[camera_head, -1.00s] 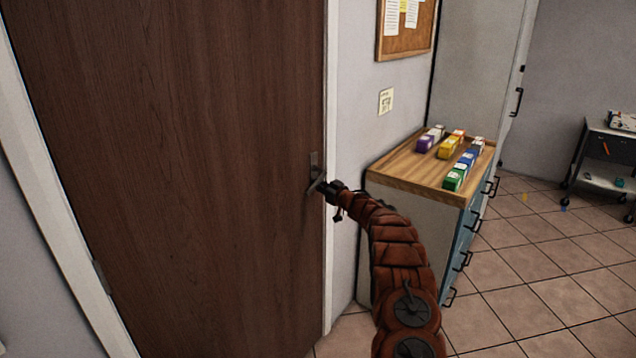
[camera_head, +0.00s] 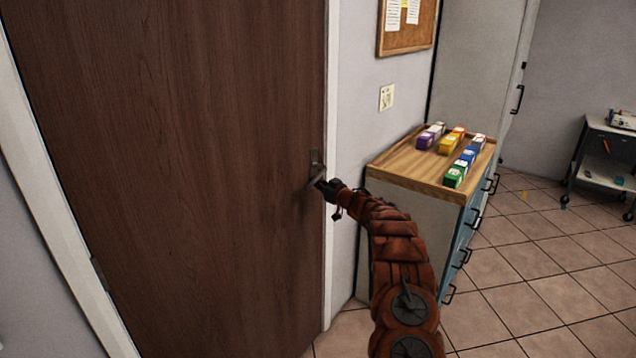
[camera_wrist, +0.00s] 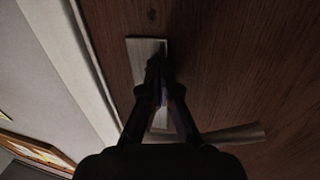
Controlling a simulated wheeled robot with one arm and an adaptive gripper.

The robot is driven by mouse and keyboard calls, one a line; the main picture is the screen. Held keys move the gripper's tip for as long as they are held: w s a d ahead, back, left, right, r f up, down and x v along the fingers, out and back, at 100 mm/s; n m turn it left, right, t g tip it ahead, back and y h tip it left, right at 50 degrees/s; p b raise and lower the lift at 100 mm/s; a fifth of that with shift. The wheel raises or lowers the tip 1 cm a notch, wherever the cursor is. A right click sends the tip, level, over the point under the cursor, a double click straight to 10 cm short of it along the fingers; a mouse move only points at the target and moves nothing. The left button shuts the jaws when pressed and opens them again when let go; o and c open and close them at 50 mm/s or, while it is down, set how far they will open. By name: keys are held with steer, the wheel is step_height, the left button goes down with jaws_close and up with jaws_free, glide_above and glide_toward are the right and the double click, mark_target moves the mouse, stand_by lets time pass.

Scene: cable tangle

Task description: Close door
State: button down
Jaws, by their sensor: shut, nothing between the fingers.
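A dark brown wooden door (camera_head: 180,170) fills the left of the head view, and its right edge lies along the white frame (camera_head: 332,120). The door looks flush with the frame. A metal lever handle (camera_head: 316,163) sits near that right edge. My gripper (camera_head: 322,186) is at the handle, its fingers together with nothing between them. In the wrist view the fingers (camera_wrist: 160,95) lie in front of the handle's plate (camera_wrist: 146,48), and the lever (camera_wrist: 235,133) extends to the right below. Whether the fingertips touch the plate or door, I cannot tell.
A cabinet with a wooden top (camera_head: 395,170) stands right of the door, with several coloured boxes on it. A corkboard (camera_head: 408,30) and a switch plate (camera_head: 387,97) are on the wall. A cart (camera_head: 605,150) stands far right. Tiled floor (camera_head: 530,265) is mostly clear.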

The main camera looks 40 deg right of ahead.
steer(key=s+d+b, duration=0.2)
steer(key=s+d, duration=0.3)
steer(key=s, duration=0.8)
steer(key=shift+r+b, duration=0.25)
steer(key=shift+b, duration=0.05)
steer(key=shift+w+d+h, duration=0.1)
steer(key=shift+h, duration=0.2)
